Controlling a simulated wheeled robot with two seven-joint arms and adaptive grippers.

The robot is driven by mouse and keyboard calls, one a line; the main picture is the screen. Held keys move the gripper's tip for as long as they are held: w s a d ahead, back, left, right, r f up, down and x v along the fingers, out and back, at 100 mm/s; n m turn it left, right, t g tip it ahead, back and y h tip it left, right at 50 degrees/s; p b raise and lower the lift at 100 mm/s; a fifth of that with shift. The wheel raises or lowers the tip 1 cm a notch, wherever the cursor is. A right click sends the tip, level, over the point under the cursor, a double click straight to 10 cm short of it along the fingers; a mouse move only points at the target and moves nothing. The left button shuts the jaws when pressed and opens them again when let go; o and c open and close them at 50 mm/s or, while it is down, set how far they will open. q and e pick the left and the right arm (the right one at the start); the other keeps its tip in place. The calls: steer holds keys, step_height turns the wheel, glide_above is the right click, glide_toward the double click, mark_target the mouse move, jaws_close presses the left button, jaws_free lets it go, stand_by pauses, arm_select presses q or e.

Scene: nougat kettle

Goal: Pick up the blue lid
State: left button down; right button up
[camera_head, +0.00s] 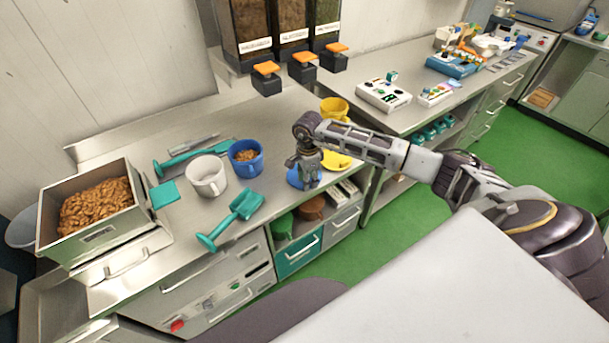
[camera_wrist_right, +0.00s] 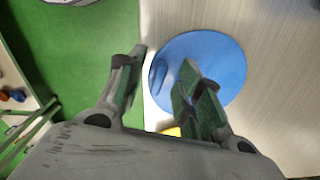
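The blue lid (camera_head: 293,179) is a round disc near the front edge of the metal counter, partly hidden by my right gripper (camera_head: 306,181). In the right wrist view the blue lid (camera_wrist_right: 225,65) lies flat, with a small raised blue grip on its left part. My right gripper (camera_wrist_right: 163,62) points down over the lid's left side. Its two fingers are apart, one on each side of the raised grip, and I see no clear contact. My left gripper is in neither view.
A yellow lid (camera_head: 339,160) and yellow cup (camera_head: 335,108) are close by. A metal bin (camera_head: 100,235) holds nuts at left. Dispensers (camera_head: 290,30) stand behind.

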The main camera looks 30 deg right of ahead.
steer(key=shift+f, duration=0.2)
stand_by(0.3)
jaws_close()
